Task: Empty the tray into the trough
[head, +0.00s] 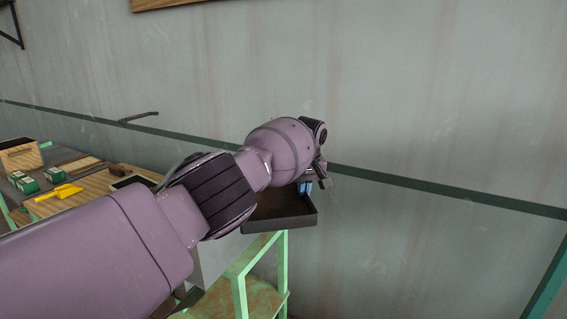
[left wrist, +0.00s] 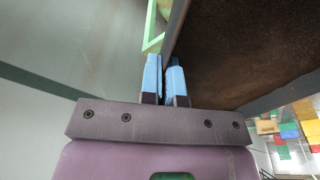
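A dark, shallow tray (head: 295,222) with a brown inside hangs at the end of my left arm in the head view. My left gripper (head: 306,186) is at its far wall, with blue fingertips partly hidden by the wrist. In the left wrist view the blue fingers (left wrist: 164,78) are close together on the tray's thin wall, and the tray (left wrist: 245,50) fills the upper right. No loose pieces can be made out on its brown floor. The trough cannot be clearly identified; my arm hides much of the area below. My right gripper is not in view.
A green-framed stand (head: 239,290) is below the tray. A wooden bench (head: 85,190) at left carries green boxes (head: 28,185) and a yellow tool (head: 60,192). A grey wall (head: 430,110) with a dark green stripe stands behind.

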